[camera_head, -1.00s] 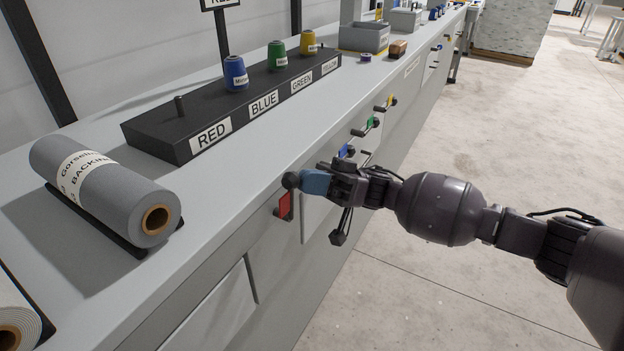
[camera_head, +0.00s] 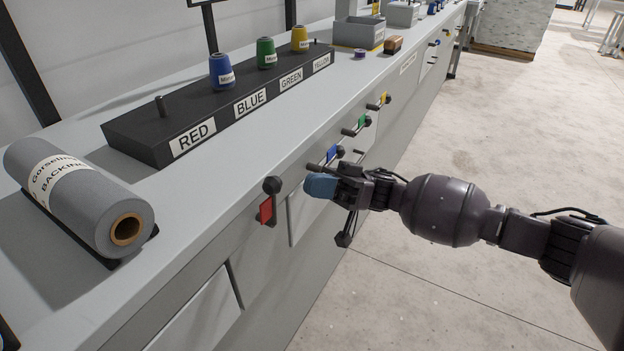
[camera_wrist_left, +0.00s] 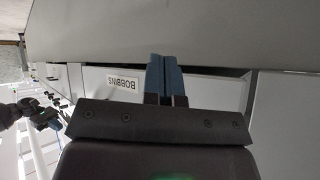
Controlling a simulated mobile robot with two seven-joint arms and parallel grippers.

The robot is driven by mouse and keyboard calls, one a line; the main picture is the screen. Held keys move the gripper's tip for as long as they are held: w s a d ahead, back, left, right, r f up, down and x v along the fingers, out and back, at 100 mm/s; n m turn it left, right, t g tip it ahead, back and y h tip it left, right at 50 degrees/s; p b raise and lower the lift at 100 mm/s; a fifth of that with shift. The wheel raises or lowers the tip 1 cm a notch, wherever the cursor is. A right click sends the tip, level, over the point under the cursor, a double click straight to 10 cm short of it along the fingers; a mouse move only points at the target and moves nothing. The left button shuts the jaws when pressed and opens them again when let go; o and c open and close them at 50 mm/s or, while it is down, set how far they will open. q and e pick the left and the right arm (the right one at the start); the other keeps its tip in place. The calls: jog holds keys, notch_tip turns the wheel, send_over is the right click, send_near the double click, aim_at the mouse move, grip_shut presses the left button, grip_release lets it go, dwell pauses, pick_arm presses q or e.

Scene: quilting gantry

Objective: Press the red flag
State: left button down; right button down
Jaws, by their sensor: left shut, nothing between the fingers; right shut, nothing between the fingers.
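The red flag (camera_head: 265,211) is a small red tab below a black knob on the counter's front face, left of centre in the head view. My right gripper (camera_head: 321,186) has blue fingertips and is shut and empty. It is to the right of the red flag, with a visible gap between them in the picture. My left gripper (camera_wrist_left: 165,78) shows only in the left wrist view; its blue fingers are shut and empty in front of a panel labelled BOBBINS (camera_wrist_left: 123,82).
A blue flag (camera_head: 329,153), green flag (camera_head: 361,122) and yellow flag (camera_head: 383,98) line the counter front beyond the red one. A black rack (camera_head: 134,142) with thread cones and a grey roll (camera_head: 80,205) are on top.

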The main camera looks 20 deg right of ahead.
jog(key=v, duration=0.9)
jog(key=shift+d+r+b, duration=0.2)
jog(key=shift+r+b, duration=0.05)
jog(key=shift+b, duration=0.05)
